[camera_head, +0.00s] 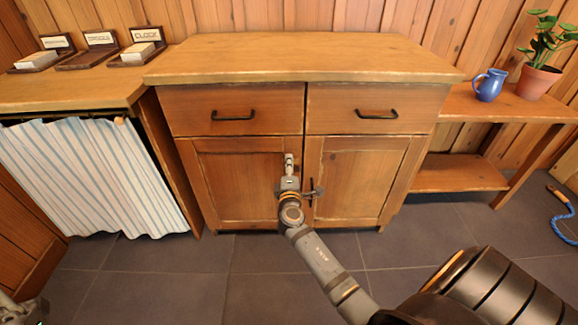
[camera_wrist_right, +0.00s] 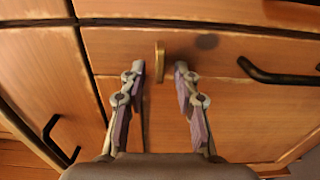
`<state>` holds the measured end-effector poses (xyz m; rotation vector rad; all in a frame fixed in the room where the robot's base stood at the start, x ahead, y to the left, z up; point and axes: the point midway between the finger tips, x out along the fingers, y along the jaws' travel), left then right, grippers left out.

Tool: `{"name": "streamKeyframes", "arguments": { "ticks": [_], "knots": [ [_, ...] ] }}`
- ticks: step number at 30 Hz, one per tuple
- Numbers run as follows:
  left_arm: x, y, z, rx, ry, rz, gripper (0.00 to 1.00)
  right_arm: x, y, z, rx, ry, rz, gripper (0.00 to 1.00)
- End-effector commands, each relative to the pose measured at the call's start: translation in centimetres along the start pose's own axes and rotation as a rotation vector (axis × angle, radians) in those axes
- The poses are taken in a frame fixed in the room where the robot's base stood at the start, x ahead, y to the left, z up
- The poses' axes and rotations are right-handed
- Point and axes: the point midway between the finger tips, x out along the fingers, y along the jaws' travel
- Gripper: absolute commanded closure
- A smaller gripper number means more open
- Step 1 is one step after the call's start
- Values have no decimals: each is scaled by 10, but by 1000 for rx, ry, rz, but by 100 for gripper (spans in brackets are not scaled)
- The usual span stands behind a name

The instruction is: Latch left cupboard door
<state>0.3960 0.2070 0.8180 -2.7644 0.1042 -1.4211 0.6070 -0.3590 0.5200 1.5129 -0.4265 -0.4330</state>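The left cupboard door (camera_head: 235,185) is in the lower left of the wooden cabinet and looks closed in the head view. My right gripper (camera_head: 289,160) is in front of this door's upper right edge, by the seam with the right door (camera_head: 355,180). In the right wrist view a small upright brass latch piece (camera_wrist_right: 160,61) shows between the tips of my right gripper (camera_wrist_right: 160,75). The two fingers are apart, one on each side of it, with visible gaps. In the head view the gripper hides the latch. A dark piece of my left arm shows in the bottom left corner; its fingers are not clear.
Two drawers with black handles (camera_head: 233,115) sit above the doors. A side counter with a striped curtain (camera_head: 100,175) stands at left. A blue jug (camera_head: 490,85) and a potted plant (camera_head: 538,80) stand on the right shelf. A blue coiled rope (camera_head: 562,215) lies at far right.

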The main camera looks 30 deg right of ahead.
Motion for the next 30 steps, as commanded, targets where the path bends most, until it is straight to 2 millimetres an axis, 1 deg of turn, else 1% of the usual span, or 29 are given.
{"name": "streamKeyframes", "arguments": {
  "ticks": [2, 4, 9, 12, 15, 18, 21, 30],
  "knots": [
    [0, 0, 0, 0, 0, 0, 100, -9, -2, 0, 1, 0, -3, 69],
    [0, 0, 0, 0, 0, 0, 100, -23, -2, 0, 1, 0, -3, 69],
    [0, 0, 0, 0, 0, 0, 100, -66, -2, 0, 3, 0, -6, 69],
    [0, 0, 0, 0, 0, 0, 100, -88, -2, 0, 3, -1, -6, 69],
    [0, 0, 0, 0, 0, 0, 100, -105, -2, 0, 2, -1, -5, 69],
    [0, 0, 0, 0, 0, 0, 100, -114, -1, 0, 1, 0, -3, 69],
    [0, 0, 0, 0, 0, 0, 100, -118, 0, 0, 1, 0, -1, 69],
    [0, 0, 0, 1, -1, 0, 100, -118, 0, 0, 0, 0, -1, 69]
  ]
}}
